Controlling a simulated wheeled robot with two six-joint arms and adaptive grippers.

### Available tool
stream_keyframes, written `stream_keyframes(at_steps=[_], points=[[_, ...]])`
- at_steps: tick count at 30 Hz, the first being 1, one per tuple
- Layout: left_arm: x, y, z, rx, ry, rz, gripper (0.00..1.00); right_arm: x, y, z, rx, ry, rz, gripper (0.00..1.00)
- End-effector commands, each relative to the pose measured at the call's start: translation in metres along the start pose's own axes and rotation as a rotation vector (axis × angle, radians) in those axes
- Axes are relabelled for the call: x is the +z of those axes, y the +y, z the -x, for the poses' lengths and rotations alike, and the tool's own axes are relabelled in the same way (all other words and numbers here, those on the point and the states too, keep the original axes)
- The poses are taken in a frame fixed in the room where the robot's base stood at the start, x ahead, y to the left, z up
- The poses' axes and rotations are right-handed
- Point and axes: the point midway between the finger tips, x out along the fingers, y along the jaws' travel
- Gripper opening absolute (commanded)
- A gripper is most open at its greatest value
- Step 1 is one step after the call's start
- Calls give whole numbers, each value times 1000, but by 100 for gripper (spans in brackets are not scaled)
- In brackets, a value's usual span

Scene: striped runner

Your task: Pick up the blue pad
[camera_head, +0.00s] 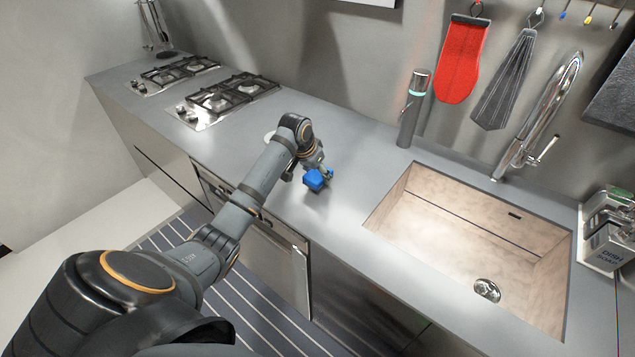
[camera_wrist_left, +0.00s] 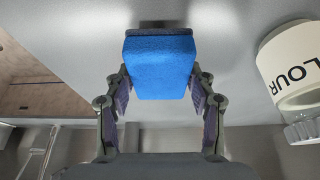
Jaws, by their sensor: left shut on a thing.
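The blue pad (camera_head: 315,180) is a small blue block held at the end of my left arm over the grey counter, between the stove and the sink. My left gripper (camera_head: 325,172) is shut on it. In the left wrist view, the blue pad (camera_wrist_left: 160,67) has a dark layer along its top edge and sits between the two fingers of my left gripper (camera_wrist_left: 160,95). A shadow shows on the counter by the pad, but I cannot tell how far it is above the surface. My right gripper is not in view.
A white canister (camera_wrist_left: 290,68) with lettering stands near the gripper; the arm mostly hides it in the head view. The sink (camera_head: 480,225) lies to the right with its faucet (camera_head: 540,125). Gas burners (camera_head: 225,97) are at the back left.

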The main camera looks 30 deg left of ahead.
Motion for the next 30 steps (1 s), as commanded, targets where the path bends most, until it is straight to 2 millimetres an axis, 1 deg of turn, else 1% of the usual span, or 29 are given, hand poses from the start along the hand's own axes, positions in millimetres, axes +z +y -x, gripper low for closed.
stream_keyframes(at_steps=[2, 6, 7, 9, 13, 15, 20, 30], points=[[6, 5, 20, -4, 5, -5, 33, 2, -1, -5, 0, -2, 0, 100], [19, 19, 68, -7, 5, -7, 33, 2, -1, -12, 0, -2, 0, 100], [24, 23, 77, -7, 3, -8, 33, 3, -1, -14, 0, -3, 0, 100], [42, 32, 91, -9, -1, -8, 33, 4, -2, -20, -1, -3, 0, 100], [62, 46, 117, -9, -1, -7, 33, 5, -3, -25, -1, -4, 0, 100], [70, 51, 126, -7, -1, -5, 33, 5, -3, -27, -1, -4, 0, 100], [77, 58, 137, -3, 0, -2, 33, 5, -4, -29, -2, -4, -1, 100], [79, 60, 140, 1, -1, 0, 33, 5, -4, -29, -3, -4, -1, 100]])
